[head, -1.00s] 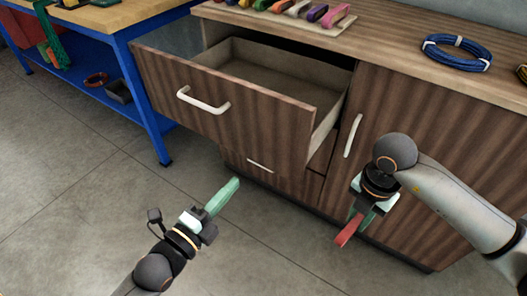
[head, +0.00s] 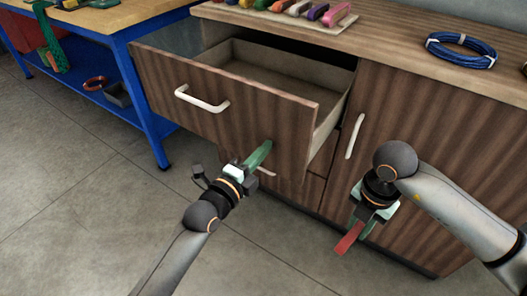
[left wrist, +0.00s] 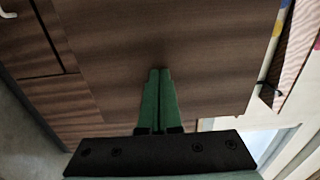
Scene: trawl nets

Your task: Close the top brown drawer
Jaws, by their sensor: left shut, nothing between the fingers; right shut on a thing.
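The top brown drawer (head: 225,104) is pulled far out of the wooden cabinet, and its inside looks empty. It has a pale bar handle (head: 202,100) on its front. My left gripper (head: 266,146) is shut and empty, with its green fingers at the lower right part of the drawer front. In the left wrist view the shut fingers (left wrist: 158,80) point at the brown drawer front (left wrist: 165,30); I cannot tell whether they touch it. My right gripper (head: 358,218) hangs low before the cabinet door, shut on a red object (head: 348,239).
The cabinet top (head: 390,45) carries a coil of blue cable (head: 461,51) and a board with colourful tools (head: 300,12). A blue-framed workbench (head: 140,85) stands at the left. The grey floor in front is clear.

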